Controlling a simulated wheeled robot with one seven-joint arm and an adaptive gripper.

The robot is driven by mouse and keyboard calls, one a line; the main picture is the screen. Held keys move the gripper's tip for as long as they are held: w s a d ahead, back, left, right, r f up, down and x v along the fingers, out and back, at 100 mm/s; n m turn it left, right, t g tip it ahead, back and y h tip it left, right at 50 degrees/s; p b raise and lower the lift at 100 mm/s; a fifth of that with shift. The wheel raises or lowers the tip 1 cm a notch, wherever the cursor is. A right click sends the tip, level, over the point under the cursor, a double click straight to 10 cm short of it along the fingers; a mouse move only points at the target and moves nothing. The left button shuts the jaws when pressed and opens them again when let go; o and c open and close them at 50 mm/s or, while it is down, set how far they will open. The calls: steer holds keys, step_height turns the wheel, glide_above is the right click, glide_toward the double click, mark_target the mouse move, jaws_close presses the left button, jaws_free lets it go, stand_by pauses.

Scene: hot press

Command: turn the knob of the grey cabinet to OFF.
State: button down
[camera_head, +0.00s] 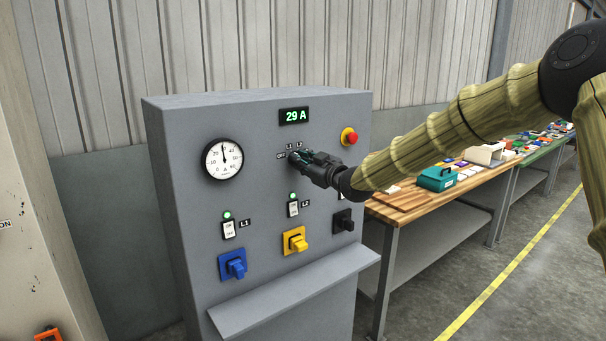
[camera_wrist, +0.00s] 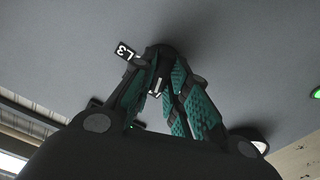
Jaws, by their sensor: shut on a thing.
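The grey cabinet (camera_head: 190,150) stands upright with its front panel facing me. Its black selector knob (camera_wrist: 160,51) sits below the green "29 A" display (camera_head: 294,116), with OFF, L1 and L2 labels (camera_head: 290,149) around it. In the wrist view an L3 label (camera_wrist: 124,51) shows beside the knob. My gripper (camera_head: 303,158) is at the panel, its teal-padded fingers shut on the knob; the fingers also show in the wrist view (camera_wrist: 161,88). The fingers hide most of the knob, so I cannot tell which way it points.
A round gauge (camera_head: 223,159) is left of the knob, a red button (camera_head: 349,136) upper right. Below are blue (camera_head: 233,264), yellow (camera_head: 294,241) and black (camera_head: 343,221) switches and a sloping ledge (camera_head: 295,293). A wooden bench (camera_head: 415,202) stands right, under my arm.

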steer(key=n+b, duration=0.9)
steer(key=b, duration=0.1)
steer(key=shift+s+f+n, duration=0.1)
steer(key=shift+f+n, duration=0.05)
steer(key=shift+n, duration=0.25)
steer(key=c, duration=1.4)
jaws_free()
steer(key=shift+a, duration=0.1)
steer(key=v, duration=1.2)
